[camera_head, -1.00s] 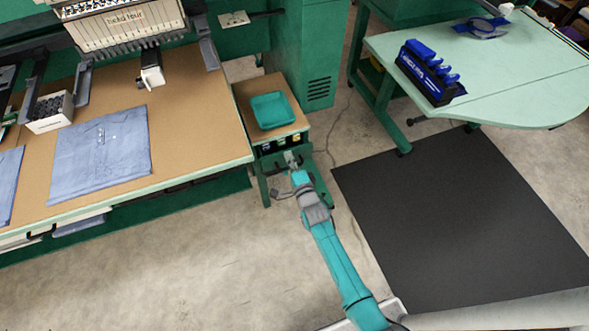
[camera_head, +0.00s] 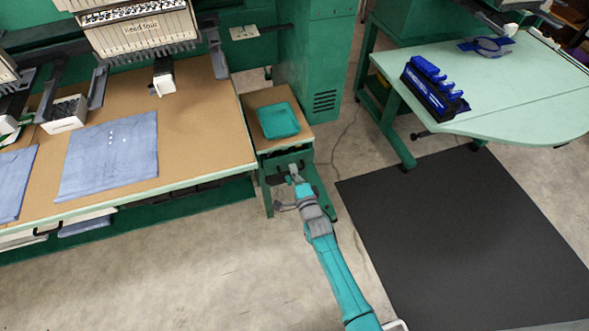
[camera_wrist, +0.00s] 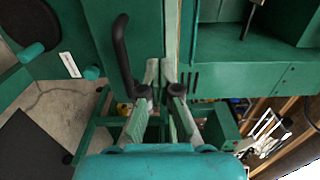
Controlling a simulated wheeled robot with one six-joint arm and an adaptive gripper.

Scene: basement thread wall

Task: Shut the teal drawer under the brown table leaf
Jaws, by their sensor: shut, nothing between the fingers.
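The small brown table leaf (camera_head: 258,98) stands right of the big sewing table in the head view, with a teal tray (camera_head: 278,120) on it. The teal drawer (camera_head: 276,164) is under its front edge. The drawer's front lies close below the leaf and its inside does not show; any small gap left is too fine to tell. A dark bar handle (camera_wrist: 122,55) on a green panel shows in the wrist view. My gripper (camera_head: 294,171) is at the drawer's front, its fingers shut and empty; its fingertips (camera_wrist: 171,88) are beside the handle. Contact is unclear.
The big table (camera_head: 200,130) with folded blue cloth (camera_head: 108,157) is at left. A pale green table (camera_head: 500,95) with a blue rack (camera_head: 433,88) is at right. A black mat (camera_head: 465,235) covers the floor at right; bare floor lies in front.

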